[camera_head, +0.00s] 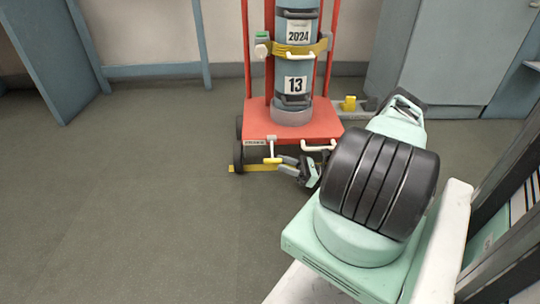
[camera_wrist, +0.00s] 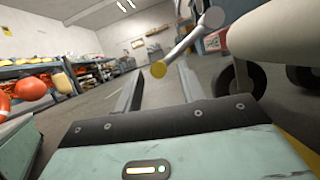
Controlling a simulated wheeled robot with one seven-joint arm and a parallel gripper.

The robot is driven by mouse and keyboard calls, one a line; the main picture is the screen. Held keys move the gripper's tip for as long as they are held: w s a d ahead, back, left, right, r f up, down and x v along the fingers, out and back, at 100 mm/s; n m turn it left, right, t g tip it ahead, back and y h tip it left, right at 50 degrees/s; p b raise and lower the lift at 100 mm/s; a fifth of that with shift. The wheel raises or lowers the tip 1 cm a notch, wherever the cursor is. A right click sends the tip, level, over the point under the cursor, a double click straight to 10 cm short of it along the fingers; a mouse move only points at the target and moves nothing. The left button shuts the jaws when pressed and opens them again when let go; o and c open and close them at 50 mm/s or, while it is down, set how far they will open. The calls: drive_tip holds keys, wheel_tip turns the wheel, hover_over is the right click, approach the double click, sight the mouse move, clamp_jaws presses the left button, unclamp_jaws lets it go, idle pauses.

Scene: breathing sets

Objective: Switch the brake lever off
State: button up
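The brake lever (camera_head: 272,147) is a pale rod with a yellow end on the front of the red trolley (camera_head: 262,130), at its lower left. In the wrist view the lever (camera_wrist: 186,42) slants down to a round yellow tip. My gripper (camera_head: 281,165) is low in front of the trolley, its fingers close to the yellow tip. In the wrist view my gripper (camera_wrist: 158,72) has its two fingers apart, with the yellow tip showing between their ends. I cannot tell whether either finger touches it.
The trolley carries a strapped blue-grey cylinder (camera_head: 296,65) marked 13. A white handle (camera_head: 319,146) sits right of the lever. Dark wheels (camera_wrist: 238,80) are close on the right in the wrist view. Shelves (camera_wrist: 65,85) stand far left. The floor (camera_head: 130,190) left of the trolley is clear.

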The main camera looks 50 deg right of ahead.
sight(270, 160)
drive_tip(key=shift+p+x, duration=0.65)
drive_tip(key=shift+x, duration=2.05)
clamp_jaws()
